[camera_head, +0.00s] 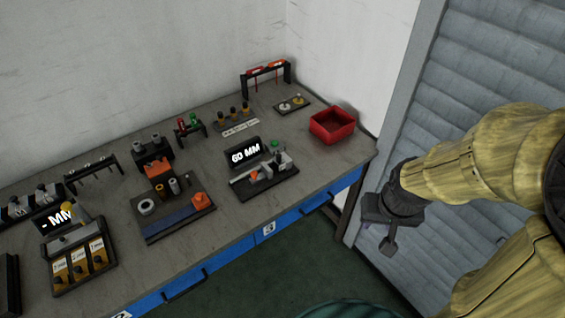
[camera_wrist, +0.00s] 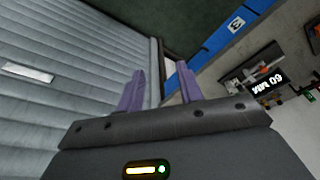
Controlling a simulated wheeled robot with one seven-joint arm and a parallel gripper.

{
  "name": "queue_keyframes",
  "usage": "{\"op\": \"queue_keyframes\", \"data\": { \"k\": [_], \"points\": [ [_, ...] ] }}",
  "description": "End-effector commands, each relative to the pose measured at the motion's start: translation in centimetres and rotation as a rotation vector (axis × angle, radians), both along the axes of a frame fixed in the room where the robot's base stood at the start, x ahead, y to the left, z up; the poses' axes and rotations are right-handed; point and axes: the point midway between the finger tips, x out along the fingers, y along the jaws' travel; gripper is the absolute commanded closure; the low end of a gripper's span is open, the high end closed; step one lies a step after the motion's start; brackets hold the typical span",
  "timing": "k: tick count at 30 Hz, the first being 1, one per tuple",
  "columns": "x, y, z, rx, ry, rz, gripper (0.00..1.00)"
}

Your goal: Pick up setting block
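My gripper (camera_head: 388,243) hangs off the right end of the bench, in front of the grey slatted shutter, well apart from everything on the bench. In the wrist view its two purple fingers (camera_wrist: 160,88) stand apart with nothing between them. I cannot tell for sure which small part is the setting block. A black measuring station (camera_head: 268,183) with grey metal parts and a "60 MM" display (camera_head: 245,152) stands on the bench. The display also shows, tilted, in the wrist view (camera_wrist: 268,82). A dark tray (camera_head: 168,222) left of it holds a ring, cylinders and an orange piece (camera_head: 201,201).
A red bin (camera_head: 332,126) stands at the bench's right end. Racks with red-handled tools (camera_head: 266,70) and green-topped tools (camera_head: 189,124) stand along the back. A three-slot box (camera_head: 80,262) is at the left. The blue bench edge (camera_head: 262,232) lies between my gripper and the stations.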

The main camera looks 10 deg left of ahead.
Motion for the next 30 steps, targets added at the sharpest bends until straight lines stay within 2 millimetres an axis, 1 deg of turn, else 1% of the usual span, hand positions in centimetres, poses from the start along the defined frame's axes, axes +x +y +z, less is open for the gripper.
{"op": "queue_keyframes", "data": {
  "k": [1, 3, 5, 8, 11, 14, 15, 17, 18, 20, 21, 24, 27, 30],
  "points": [
    [0.0, 0.0, 0.0, 0.0, 0.0, 0.0, 0.64],
    [0.0, 0.0, 0.0, 0.0, 0.0, 0.001, 0.55],
    [0.1, 0.1, -0.3, -0.001, 0.001, 0.01, 0.55],
    [0.5, 0.5, -1.6, -0.006, 0.007, 0.049, 0.55],
    [1.4, 1.0, -4.1, -0.024, 0.013, 0.13, 0.55],
    [2.4, 1.8, -7.6, -0.064, 0.02, 0.247, 0.55],
    [2.9, 2.1, -9.1, -0.087, 0.023, 0.301, 0.55],
    [3.4, 2.5, -11.4, -0.131, 0.025, 0.384, 0.55],
    [3.8, 2.7, -12.8, -0.163, 0.025, 0.439, 0.55],
    [4.4, 2.9, -15.0, -0.219, 0.025, 0.526, 0.55],
    [4.7, 3.0, -16.3, -0.26, 0.025, 0.583, 0.55],
    [5.7, 3.1, -19.4, -0.378, 0.023, 0.735, 0.55],
    [6.7, 3.2, -22.0, -0.515, 0.017, 0.896, 0.55],
    [8.0, 3.2, -23.9, -0.674, 0.01, 1.063, 0.55]
  ]
}}
